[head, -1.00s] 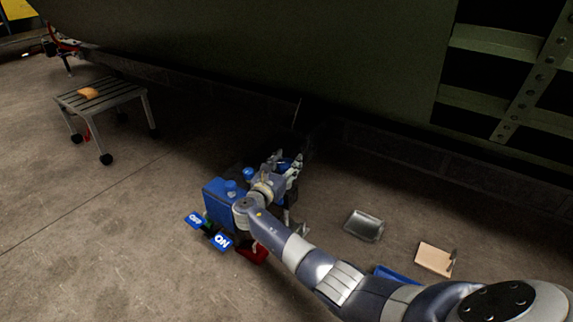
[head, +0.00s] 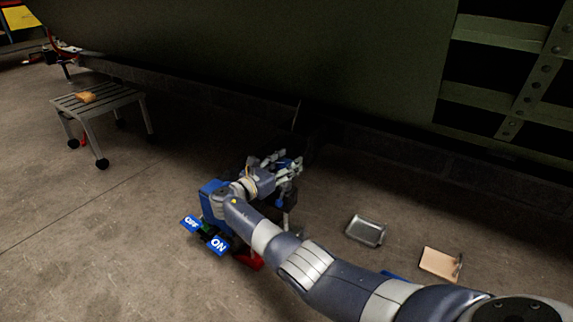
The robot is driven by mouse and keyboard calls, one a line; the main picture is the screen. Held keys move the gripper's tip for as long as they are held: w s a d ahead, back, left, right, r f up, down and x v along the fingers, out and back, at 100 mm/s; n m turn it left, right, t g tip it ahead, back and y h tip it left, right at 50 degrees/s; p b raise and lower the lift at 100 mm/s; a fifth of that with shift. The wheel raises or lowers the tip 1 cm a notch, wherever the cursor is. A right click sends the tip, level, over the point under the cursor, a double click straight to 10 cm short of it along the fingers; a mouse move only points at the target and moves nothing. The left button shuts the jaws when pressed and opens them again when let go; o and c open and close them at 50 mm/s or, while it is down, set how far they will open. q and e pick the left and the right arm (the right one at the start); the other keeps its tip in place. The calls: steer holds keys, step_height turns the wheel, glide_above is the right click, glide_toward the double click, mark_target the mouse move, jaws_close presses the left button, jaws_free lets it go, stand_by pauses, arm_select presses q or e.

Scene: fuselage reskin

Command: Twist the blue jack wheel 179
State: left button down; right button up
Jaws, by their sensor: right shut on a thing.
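The blue jack wheel (head: 290,164) shows only in small part between the fingers of my right gripper (head: 286,166). The gripper is shut on it, and the fingers and wrist hide most of it. A blue box-like unit (head: 212,193) stands just left of my right wrist, partly behind the arm. A blue OFF sign (head: 191,224) and a blue ON sign (head: 219,245) sit in front of it. My left gripper is not in view.
A metal tray (head: 366,231) and a tan board (head: 440,264) lie on the floor at right. A slatted stool (head: 100,100) with an orange-tan item (head: 86,97) stands at upper left. The dark green fuselage (head: 330,70) overhangs behind.

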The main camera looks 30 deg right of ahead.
mark_target(279, 168)
steer(key=o, duration=1.1)
steer(key=shift+v, duration=3.8)
steer(key=shift+c, duration=0.3)
